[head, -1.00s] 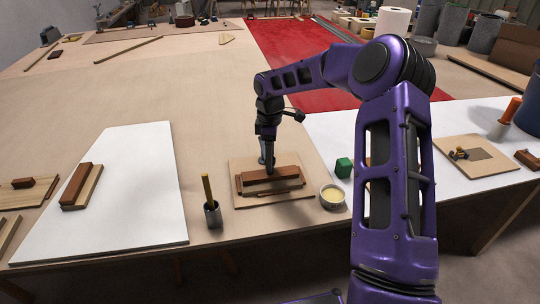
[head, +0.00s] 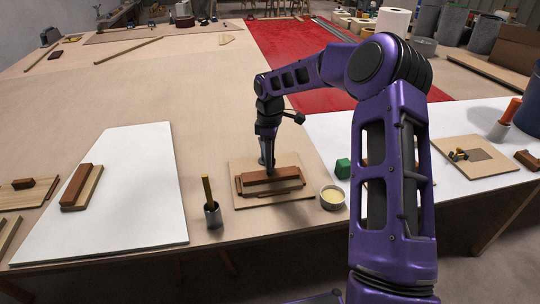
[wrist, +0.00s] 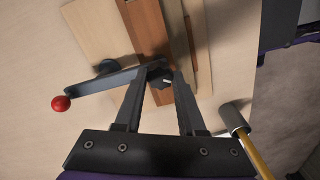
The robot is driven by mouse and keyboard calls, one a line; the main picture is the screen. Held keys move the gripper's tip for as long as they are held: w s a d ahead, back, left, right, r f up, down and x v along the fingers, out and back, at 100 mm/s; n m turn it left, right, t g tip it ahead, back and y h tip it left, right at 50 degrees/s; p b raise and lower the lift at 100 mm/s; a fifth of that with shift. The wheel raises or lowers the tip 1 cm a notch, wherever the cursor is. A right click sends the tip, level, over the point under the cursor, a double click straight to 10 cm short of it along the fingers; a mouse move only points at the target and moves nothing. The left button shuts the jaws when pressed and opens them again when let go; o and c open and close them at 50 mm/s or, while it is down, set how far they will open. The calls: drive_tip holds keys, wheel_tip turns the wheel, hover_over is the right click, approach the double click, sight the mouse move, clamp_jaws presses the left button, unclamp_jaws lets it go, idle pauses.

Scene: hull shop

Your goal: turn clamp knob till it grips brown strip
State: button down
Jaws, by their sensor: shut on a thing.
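The brown strip (wrist: 148,30) runs under my fingers in the wrist view. In the head view the brown strip (head: 270,174) lies on a pale wooden board. My gripper (wrist: 164,78) points down over it, with its fingertips shut around the small dark clamp knob (wrist: 162,72). The fingers hide much of the knob, so its contact with the strip cannot be seen. A dark lever (wrist: 98,84) with a red ball end (wrist: 61,103) reaches left from there. In the head view my gripper (head: 268,163) stands at the strip's far side.
A white sheet (head: 120,200) with a stacked wooden piece lies farther left.

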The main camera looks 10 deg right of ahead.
drive_tip(key=m, duration=0.4)
drive_tip(key=shift+p, duration=0.3)
drive_tip(key=m, duration=0.3)
drive_tip(key=shift+m, duration=0.4)
drive_tip(key=m, duration=0.6)
drive_tip(key=shift+m+p, duration=0.4)
drive_tip(key=c, duration=0.5)
unclamp_jaws()
wheel_tip(320, 180, up, 18)
drive_tip(key=p, duration=0.2)
drive_tip(key=shift+f, duration=0.25)
drive_tip(key=shift+d, duration=0.1)
